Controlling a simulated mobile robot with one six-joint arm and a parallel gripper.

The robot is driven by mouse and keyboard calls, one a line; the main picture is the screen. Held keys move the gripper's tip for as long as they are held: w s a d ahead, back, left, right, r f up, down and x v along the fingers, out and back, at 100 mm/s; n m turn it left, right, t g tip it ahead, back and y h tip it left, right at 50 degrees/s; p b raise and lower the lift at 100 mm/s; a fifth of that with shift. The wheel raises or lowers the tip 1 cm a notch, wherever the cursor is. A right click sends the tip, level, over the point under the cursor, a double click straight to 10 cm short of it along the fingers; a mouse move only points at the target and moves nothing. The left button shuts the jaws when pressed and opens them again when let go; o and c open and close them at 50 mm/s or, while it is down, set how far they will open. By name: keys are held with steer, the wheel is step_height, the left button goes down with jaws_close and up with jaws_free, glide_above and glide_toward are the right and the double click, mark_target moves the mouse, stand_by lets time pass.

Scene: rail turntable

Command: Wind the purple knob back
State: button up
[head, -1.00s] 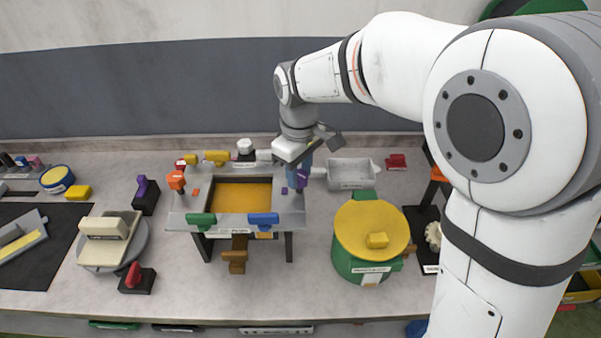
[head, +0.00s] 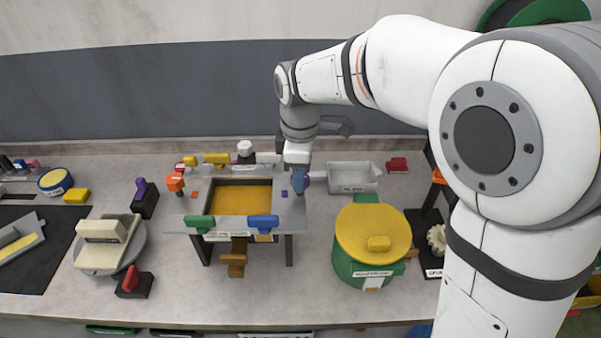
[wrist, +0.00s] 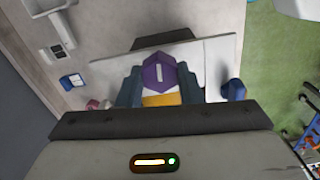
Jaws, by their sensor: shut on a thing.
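The purple knob (wrist: 159,72) is a faceted purple piece with a pale stripe on its top. It sits between the two blue-grey fingers of my gripper (wrist: 160,86) in the wrist view. In the head view, my gripper (head: 299,183) points down at the right side of the grey frame table (head: 291,206), shut on the knob. Only a sliver of the purple knob (head: 307,181) shows there, beside the fingers. A small purple square (head: 285,194) marks the frame top to the left of the gripper.
Blue (head: 263,221) and green (head: 200,222) handles stand on the table's front edge, an orange knob (head: 175,182) at its left. A grey tray (head: 352,177) and yellow-topped green drum (head: 373,235) stand to the right. Another purple lever (head: 142,187) stands left.

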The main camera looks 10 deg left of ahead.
stand_by(0.3)
steer(key=o, duration=1)
steer(key=shift+r, duration=0.1)
step_height(320, 180, up, 8)
steer(key=shift+f+b, duration=0.2)
steer(key=shift+b, duration=0.3)
steer(key=s+d+m+t, duration=0.1)
steer(key=s+d+m, duration=0.2)
steer(key=d+m, duration=0.8)
steer(key=s+d+f+m, duration=0.2)
steer(key=s+d, duration=0.1)
steer(key=d, duration=0.2)
steer(key=s+d+f+m+t, duration=0.1)
steer(key=s+d+f+m, duration=0.1)
steer(key=s+d+m, duration=0.1)
steer(key=s+d+f+m+t, duration=0.1)
steer(key=s+d+f+m, duration=0.1)
steer(key=s+d, duration=0.3)
steer(key=shift+d+f+m, duration=0.1)
steer(key=shift+d+m, duration=0.5)
steer(key=shift+d, duration=0.7)
